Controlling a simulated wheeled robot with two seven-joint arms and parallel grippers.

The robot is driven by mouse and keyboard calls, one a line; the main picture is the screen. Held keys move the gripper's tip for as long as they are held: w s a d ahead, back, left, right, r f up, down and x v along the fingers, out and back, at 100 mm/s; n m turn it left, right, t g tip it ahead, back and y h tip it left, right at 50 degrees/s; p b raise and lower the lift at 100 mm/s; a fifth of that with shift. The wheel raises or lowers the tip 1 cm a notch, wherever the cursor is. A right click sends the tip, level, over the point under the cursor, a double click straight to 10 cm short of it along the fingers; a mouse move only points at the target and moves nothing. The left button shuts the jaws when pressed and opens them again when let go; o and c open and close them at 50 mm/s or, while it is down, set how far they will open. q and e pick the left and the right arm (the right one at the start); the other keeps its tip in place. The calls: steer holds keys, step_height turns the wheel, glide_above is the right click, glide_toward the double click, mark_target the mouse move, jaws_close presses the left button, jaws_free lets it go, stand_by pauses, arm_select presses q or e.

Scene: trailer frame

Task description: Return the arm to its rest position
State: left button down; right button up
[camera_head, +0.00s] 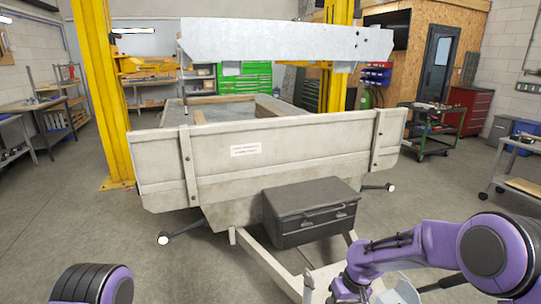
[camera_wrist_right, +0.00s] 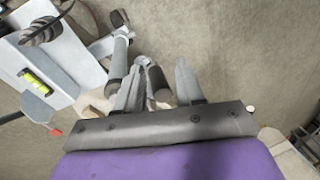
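My right arm (camera_head: 430,243) comes in from the right of the head view and bends down toward the trailer's drawbar at the bottom edge. In the right wrist view my right gripper (camera_wrist_right: 159,82) has its two pale fingers apart. Grey rods and a dark cylinder (camera_wrist_right: 157,84) show between the fingers; I cannot tell whether they touch. Only a dark and purple part of my left arm (camera_head: 92,284) shows at the bottom left of the head view; the left gripper is out of view.
The pale trailer (camera_head: 285,155) fills the middle, with a dark toolbox (camera_head: 311,212) on its drawbar. The wrist view shows a pale plate with a yellow-green level (camera_wrist_right: 35,82) at left. Yellow posts (camera_head: 101,90) and a green cart (camera_head: 432,128) stand behind. Floor is clear at left.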

steer(key=s+d+f+m+t+h+b, duration=0.1)
steer(key=s+f+m+b, duration=0.15)
steer(key=s+f, duration=0.75)
steer(key=s+d+f+m+t+b, duration=0.15)
steer(key=s+f+b, duration=0.35)
steer(key=f, duration=0.8)
steer(key=s+d+f+m+h+b, duration=0.1)
steer(key=s+d, duration=0.3)
steer(key=s, duration=0.5)
steer(key=s+d+f+m+h+b, duration=0.2)
steer(key=s+d, duration=0.3)
steer(key=s, duration=0.4)
steer(key=shift+s+f+m+t+h+b, duration=0.2)
steer(key=shift+s+m+t+h+b, duration=0.15)
steer(key=shift+m+h+b, duration=0.4)
steer(key=shift+w, duration=0.1)
steer(key=shift+c, duration=0.3)
